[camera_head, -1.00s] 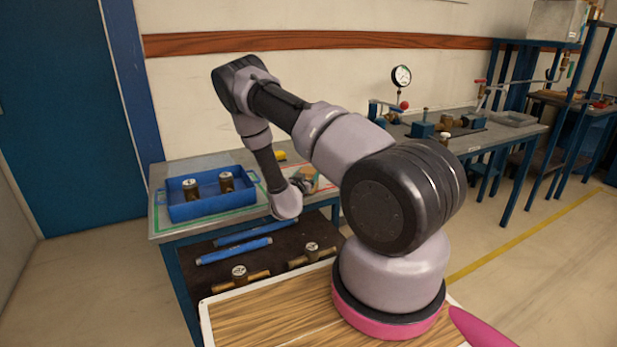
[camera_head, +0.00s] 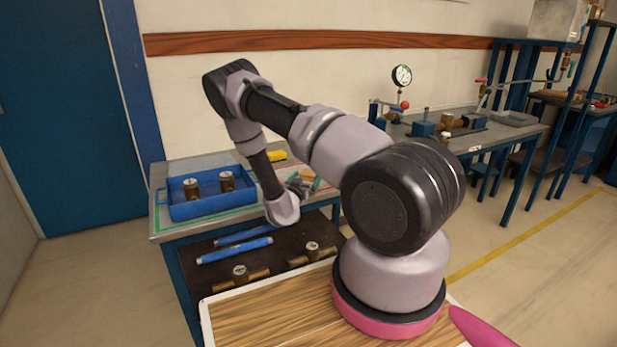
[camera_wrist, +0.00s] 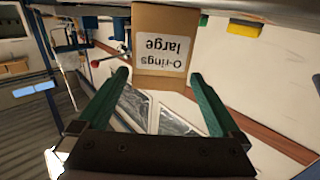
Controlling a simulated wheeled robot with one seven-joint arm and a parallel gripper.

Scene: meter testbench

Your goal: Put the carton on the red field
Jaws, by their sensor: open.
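The carton is a brown box labelled "O-rings large" (camera_wrist: 163,50). In the wrist view it appears upside down, straight ahead of my gripper (camera_wrist: 160,77), near the fingertips. My gripper is open, with its green fingers apart; I cannot tell whether the carton's near end is between them. In the head view a small part of the carton (camera_head: 308,175) shows behind my forearm, on the right part of the grey table. My gripper is mostly hidden there. A thin red outline shows near the table's right front edge; my arm hides much of the field.
A blue tray (camera_head: 205,208) with two brass meters stands at the table's left, inside a green outline. A yellow block (camera_head: 277,156) lies at the back. Blue tubes (camera_head: 235,250) and brass meters lie on the dark lower shelf. The wall is behind.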

